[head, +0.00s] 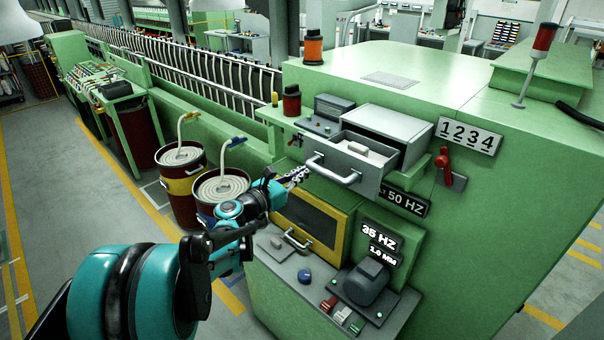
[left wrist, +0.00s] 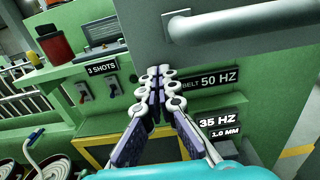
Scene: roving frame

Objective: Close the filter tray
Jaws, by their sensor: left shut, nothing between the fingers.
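The filter tray (head: 341,163) is a grey metal drawer with a bar handle, standing pulled out of its grey housing (head: 391,124) on the green machine. A pale block (head: 368,151) lies inside it. My left gripper (head: 300,172) is shut and empty, just left of the tray's handle and a little below it. In the left wrist view the shut fingers (left wrist: 158,80) point at the green panel, and the handle (left wrist: 235,22) passes above and to the right of them. Whether the fingers touch anything is unclear. My right gripper is not in view.
Below the tray are a yellow-framed window (head: 312,222) and a lower shelf with a motor (head: 366,284) and coloured buttons. A red lever (head: 443,160) is right of the tray. Coiled-sliver cans (head: 181,185) stand left of my arm. The aisle floor further left is clear.

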